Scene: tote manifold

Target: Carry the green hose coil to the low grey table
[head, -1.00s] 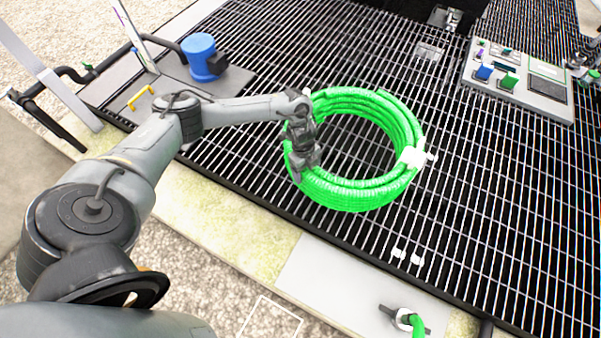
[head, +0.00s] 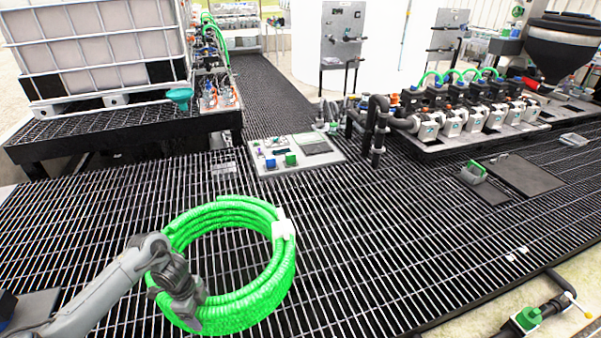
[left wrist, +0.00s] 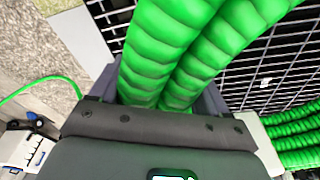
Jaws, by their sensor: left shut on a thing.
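The green hose coil (head: 245,301) is a thick ring of several bright green ribbed turns with a white tie on its right side. It shows at the lower left of the head view, over the black grating. My left gripper (head: 184,300) is shut on the near left side of the coil. In the left wrist view, green turns of the coil (left wrist: 170,50) run between the jaws of the left gripper (left wrist: 165,100). I cannot tell whether the coil touches the grating. My right gripper is not in view. I cannot make out a low grey table for certain.
A grey panel with blue and green parts (head: 318,158) lies beyond the coil. A caged white tank (head: 95,45) stands on a black platform at the back left. Pumps and pipes (head: 470,118) fill the right rear. Open grating (head: 370,240) lies right of the coil.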

